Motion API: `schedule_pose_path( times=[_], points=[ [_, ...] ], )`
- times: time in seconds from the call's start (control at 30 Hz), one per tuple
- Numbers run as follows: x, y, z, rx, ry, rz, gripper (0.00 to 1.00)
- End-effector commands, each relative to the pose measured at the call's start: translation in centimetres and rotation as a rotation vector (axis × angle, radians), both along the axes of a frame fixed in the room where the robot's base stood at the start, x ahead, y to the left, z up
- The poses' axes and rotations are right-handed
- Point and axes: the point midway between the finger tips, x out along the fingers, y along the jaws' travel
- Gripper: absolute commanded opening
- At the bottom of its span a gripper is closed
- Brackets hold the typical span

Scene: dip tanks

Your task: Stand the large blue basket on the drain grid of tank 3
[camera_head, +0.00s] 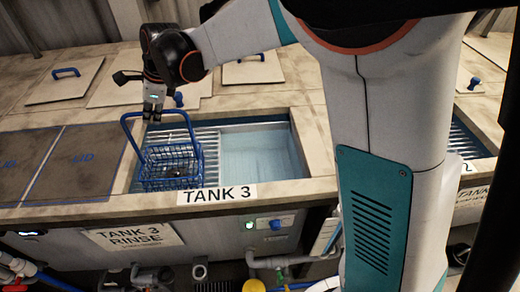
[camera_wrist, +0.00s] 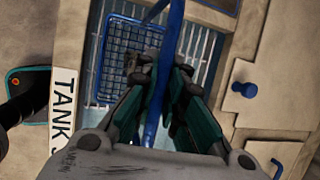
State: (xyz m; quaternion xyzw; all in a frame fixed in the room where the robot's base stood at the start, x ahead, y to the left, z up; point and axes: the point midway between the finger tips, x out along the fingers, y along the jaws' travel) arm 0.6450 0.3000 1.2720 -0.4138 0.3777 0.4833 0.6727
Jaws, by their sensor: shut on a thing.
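The large blue basket (camera_head: 170,164) is a wire basket with a tall loop handle, and some dark contents show inside. It is upright over the slatted drain grid (camera_head: 207,132) at the left end of tank 3 (camera_head: 265,150). I cannot tell whether its bottom touches the grid. My gripper (camera_head: 152,114) is above the basket and shut on its handle. In the wrist view the handle runs between the fingers of my gripper (camera_wrist: 162,82), with the basket (camera_wrist: 128,52) below and the grid (camera_wrist: 198,48) beside it. The fingers hide part of the basket.
Water fills tank 3 right of the grid. Dark panels (camera_head: 75,160) lie left of it. Pale lids with blue handles (camera_head: 66,72) and a blue knob (camera_head: 178,99) stand behind. The TANK 3 label (camera_head: 219,194) marks the front rim. My arm hides the area on the right.

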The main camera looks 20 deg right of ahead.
Motion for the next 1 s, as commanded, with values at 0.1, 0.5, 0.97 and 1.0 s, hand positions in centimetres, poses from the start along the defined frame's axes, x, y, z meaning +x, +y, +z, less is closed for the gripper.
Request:
schedule_pose_path(
  times=[0.1,0.5,0.97,1.0],
  points=[
    [0.0,0.0,0.0,0.000,0.000,0.000,0.23],
    [0.0,-0.1,0.0,0.000,0.000,0.000,0.34],
    [-1.5,-2.1,5.7,0.000,0.000,0.000,0.34],
    [-1.6,-2.3,6.0,0.000,0.000,0.000,0.34]
  ],
)
